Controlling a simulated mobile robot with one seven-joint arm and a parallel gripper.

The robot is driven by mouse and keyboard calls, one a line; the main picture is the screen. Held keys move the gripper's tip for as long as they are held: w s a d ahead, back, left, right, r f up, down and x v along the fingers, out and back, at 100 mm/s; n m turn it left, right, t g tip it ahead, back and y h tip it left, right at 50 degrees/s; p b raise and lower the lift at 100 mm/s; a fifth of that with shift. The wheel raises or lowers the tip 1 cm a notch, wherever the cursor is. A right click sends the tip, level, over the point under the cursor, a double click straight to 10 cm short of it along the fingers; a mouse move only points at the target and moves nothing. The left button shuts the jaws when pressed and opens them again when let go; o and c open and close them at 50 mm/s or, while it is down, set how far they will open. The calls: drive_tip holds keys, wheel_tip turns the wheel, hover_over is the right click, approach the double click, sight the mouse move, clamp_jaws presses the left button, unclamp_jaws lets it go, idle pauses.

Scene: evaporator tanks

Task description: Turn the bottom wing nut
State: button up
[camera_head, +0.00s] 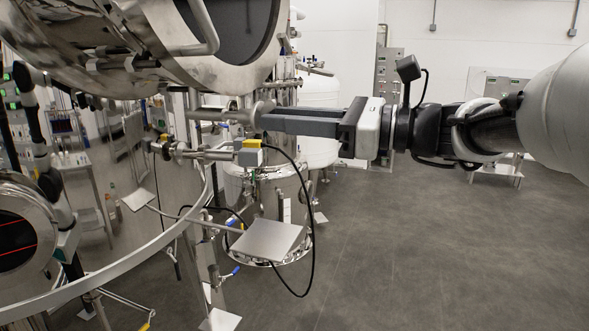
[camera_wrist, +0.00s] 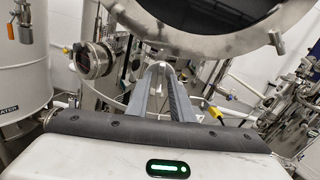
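My gripper (camera_head: 260,120) points left in the head view, its long grey fingers level in front of the tank. The fingertips are at a rounded shiny metal piece (camera_head: 264,108) on the end of a short horizontal rod. This may be the wing nut, but its wings are not clear. In the wrist view, my gripper (camera_wrist: 161,68) reaches away from the camera with a gap between the fingers. A small pale piece shows at the tips. I cannot tell whether the fingers press on it. A round tank door (camera_wrist: 225,48) with a metal rim is just above.
The big steel tank (camera_head: 160,35) overhangs the fingers at upper left. A valve with a yellow-topped block (camera_head: 250,153) and a hanging black cable (camera_head: 312,235) are just below. A white tank (camera_wrist: 20,85) stands left in the wrist view. The floor (camera_head: 430,250) at right is clear.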

clamp_jaws()
drive_tip(key=shift+f, duration=0.1)
drive_tip(key=n+b, duration=0.2)
drive_tip(key=shift+b, duration=0.3)
